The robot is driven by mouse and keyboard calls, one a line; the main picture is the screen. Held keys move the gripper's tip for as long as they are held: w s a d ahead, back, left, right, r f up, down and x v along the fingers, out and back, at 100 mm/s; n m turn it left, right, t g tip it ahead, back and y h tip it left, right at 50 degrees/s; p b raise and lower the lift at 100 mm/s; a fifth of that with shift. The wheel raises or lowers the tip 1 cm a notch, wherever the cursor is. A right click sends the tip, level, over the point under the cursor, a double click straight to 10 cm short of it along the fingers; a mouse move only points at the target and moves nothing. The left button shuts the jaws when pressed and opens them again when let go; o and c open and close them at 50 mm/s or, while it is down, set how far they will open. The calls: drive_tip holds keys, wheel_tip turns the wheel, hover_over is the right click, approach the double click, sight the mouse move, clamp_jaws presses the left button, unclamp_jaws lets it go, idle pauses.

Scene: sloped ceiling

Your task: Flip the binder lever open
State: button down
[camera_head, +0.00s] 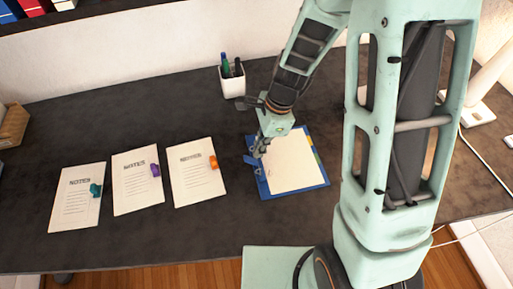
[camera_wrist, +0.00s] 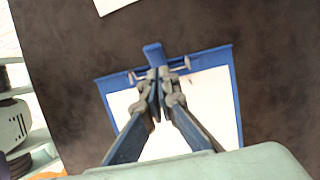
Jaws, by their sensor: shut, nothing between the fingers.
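The blue binder (camera_head: 320,184) lies flat on the dark desk with white paper on it. It also shows in the wrist view (camera_wrist: 236,100). Its lever (camera_wrist: 153,53) is a blue tab at the edge of the binder, near the metal fittings. My gripper (camera_head: 258,153) is over the left edge of the binder, by the lever. In the wrist view, my gripper (camera_wrist: 158,80) has its fingers together with nothing between them, and the tips are close to the lever. I cannot tell if they touch it. The fingers hide part of the clip mechanism.
Three white note sheets (camera_head: 78,205), (camera_head: 133,190), (camera_head: 190,185) with coloured clips lie left of the binder. A white pen cup (camera_head: 232,84) stands behind it. A white lamp-like object (camera_head: 477,113) and a cable are at the right. The back left of the desk (camera_head: 100,120) is clear.

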drive_tip(key=shift+d+f, duration=0.1)
drive_tip(key=shift+d, duration=0.15)
drive_tip(key=p+v, duration=0.2)
drive_tip(key=v, duration=1.1)
drive_tip(key=shift+p, duration=0.4)
drive_tip(key=shift+w+d, duration=0.15)
